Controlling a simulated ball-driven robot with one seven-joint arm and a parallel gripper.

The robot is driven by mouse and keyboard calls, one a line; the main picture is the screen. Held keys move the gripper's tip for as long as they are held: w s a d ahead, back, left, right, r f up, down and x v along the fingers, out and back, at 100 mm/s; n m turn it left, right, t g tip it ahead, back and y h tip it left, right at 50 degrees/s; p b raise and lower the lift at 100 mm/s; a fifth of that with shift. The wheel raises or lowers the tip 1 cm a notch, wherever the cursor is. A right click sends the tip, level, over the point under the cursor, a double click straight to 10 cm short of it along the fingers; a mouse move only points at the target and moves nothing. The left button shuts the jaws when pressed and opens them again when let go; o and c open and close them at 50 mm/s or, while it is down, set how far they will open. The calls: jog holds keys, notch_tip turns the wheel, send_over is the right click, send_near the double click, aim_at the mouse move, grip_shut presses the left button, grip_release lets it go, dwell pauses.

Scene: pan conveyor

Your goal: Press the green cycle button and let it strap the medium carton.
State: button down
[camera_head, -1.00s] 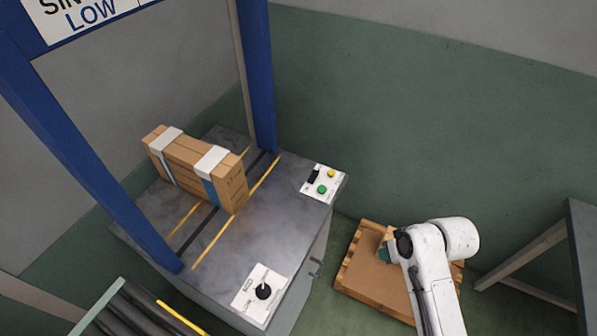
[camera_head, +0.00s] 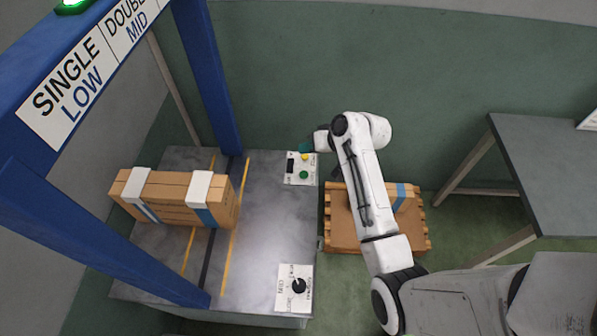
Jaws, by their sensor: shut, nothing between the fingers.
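The green cycle button (camera_head: 304,174) is on a small white panel at the back right corner of the grey strapping table (camera_head: 270,220). A yellow button (camera_head: 305,157) sits just above it. A brown carton (camera_head: 170,204) with white edge protectors and blue bands lies on the table inside the blue arch, across a yellow line. My gripper (camera_head: 307,147) is shut and empty, over the back edge of the button panel, just beyond the yellow button. The fingertips are small and partly hidden by my wrist; I cannot tell whether they touch anything.
A green lamp (camera_head: 73,5) glows on top of the blue arch (camera_head: 205,75). A black rotary knob (camera_head: 298,286) is on a front panel. A wooden pallet (camera_head: 345,240) at right holds a blue-banded box, partly behind my arm. A grey table (camera_head: 550,170) stands farther right.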

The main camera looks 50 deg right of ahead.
jog(key=shift+f, duration=0.15)
jog(key=b, duration=0.7)
send_over(307, 175)
notch_tip(307, 175, down, 8)
jog(key=shift+r, duration=0.15)
jog(key=shift+w+f+b, duration=0.1)
jog(key=shift+f+b, duration=0.3)
jog(key=shift+f, duration=0.05)
jog(key=shift+f, duration=0.1)
dwell(1.3)
jog(key=shift+f, duration=0.3)
jog(key=shift+f+b, duration=0.4)
jog(key=shift+f, duration=0.15)
dwell(0.9)
jog(key=shift+r, duration=0.15)
jog(key=shift+r+p, duration=0.8)
jog(key=shift+p, duration=0.15)
jog(key=shift+r, duration=0.1)
